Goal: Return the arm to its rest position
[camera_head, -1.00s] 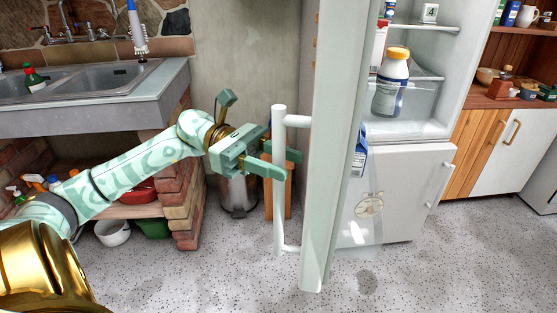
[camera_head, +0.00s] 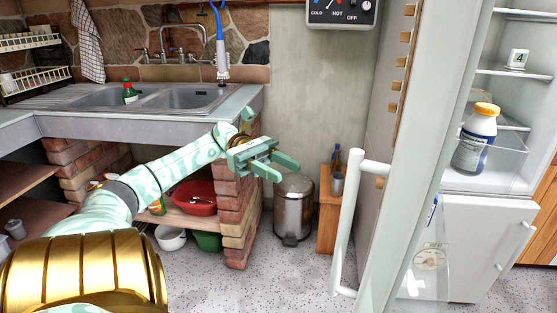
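My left arm (camera_head: 160,183) comes in from the lower left, pale green with a gold shoulder. My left gripper (camera_head: 287,169) is open and empty, its two green fingers apart and pointing right. It hangs in front of the wall, above and in front of the metal bin. The white handle (camera_head: 347,222) of the open fridge door (camera_head: 425,150) stands to the right of the gripper, clear of it. My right gripper is not in view.
The sink counter (camera_head: 190,121) and brick plinth (camera_head: 238,205) lie behind my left arm. A metal bin (camera_head: 293,210) and a wooden stand (camera_head: 328,215) stand between plinth and door. A white bottle (camera_head: 475,142) is in the fridge (camera_head: 485,245). Speckled floor is free in front.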

